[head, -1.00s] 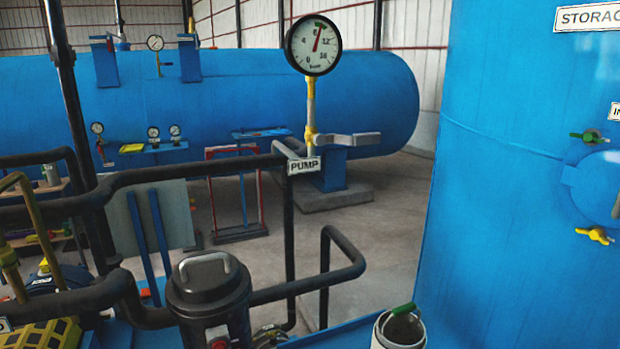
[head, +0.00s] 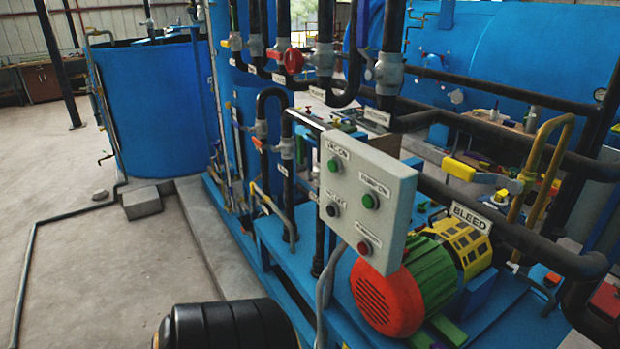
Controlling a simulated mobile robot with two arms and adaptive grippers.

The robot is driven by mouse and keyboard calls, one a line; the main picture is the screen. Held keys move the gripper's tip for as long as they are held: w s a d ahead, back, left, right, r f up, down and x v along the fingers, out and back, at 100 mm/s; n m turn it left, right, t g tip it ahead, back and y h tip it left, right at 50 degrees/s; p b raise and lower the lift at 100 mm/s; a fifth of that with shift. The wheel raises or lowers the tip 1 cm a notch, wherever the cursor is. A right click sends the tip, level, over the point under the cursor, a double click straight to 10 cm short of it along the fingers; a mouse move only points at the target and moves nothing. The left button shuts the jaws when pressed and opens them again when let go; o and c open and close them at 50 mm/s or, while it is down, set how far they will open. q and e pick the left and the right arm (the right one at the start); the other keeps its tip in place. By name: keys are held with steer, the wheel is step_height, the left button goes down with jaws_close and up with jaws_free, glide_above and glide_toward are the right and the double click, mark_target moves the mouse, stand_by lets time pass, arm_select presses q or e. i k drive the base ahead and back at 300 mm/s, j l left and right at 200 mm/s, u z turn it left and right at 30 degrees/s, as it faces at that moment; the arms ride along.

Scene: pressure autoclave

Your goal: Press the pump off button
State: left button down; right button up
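Neither of my grippers is in view.
A red, green and yellow motor (head: 405,288) sits just behind and below the box on a blue frame. Black pipes (head: 520,235) and a BLEED label (head: 471,218) lie to the right. Concrete floor (head: 120,270) is clear at left, near a blue tank (head: 155,105).

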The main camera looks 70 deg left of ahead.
mark_target(362, 248)
steer(key=j+u, duration=0.1)
steer(key=u, duration=1.7)
steer(key=k+j, duration=0.05)
